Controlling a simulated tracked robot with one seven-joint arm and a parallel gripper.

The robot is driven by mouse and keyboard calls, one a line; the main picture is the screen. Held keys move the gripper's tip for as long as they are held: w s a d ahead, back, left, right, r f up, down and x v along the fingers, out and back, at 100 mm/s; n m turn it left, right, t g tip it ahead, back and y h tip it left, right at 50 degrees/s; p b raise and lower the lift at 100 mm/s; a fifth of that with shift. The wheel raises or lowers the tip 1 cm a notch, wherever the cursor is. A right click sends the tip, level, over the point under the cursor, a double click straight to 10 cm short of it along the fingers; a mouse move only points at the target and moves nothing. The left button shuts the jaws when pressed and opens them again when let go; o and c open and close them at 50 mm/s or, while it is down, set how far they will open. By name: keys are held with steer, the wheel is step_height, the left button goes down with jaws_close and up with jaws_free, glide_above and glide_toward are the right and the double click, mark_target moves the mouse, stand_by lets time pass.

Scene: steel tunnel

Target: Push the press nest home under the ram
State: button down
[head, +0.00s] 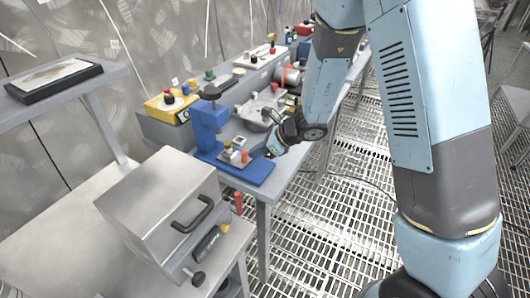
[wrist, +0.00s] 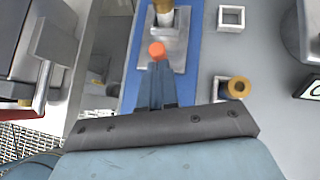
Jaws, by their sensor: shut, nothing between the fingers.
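The blue press (head: 208,126) stands upright on its blue base plate (head: 258,175) on the bench. The press nest is a small metal slide (wrist: 181,47) with an orange knob (wrist: 157,49) on its near end; the knob also shows in the head view (head: 244,157). A brass and white part (wrist: 164,12) stands at the nest's far end; I cannot tell whether it is seated under the ram. My gripper (wrist: 160,66) is shut and empty, its tips right behind the knob. I cannot tell whether they touch it.
Beside the base plate lie an empty square frame (wrist: 231,18) and a brass ring (wrist: 238,87) by another frame. A yellow control box (head: 168,106) stands behind the press. A steel box with a black handle (head: 165,200) stands at the near left.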

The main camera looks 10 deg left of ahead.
mark_target(248, 160)
steer(key=shift+a, duration=0.15)
steer(key=a, duration=0.1)
steer(key=w+a, duration=0.1)
steer(key=a, duration=0.1)
steer(key=shift+w+a, duration=0.1)
steer(key=shift+w, duration=0.1)
stand_by(0.4)
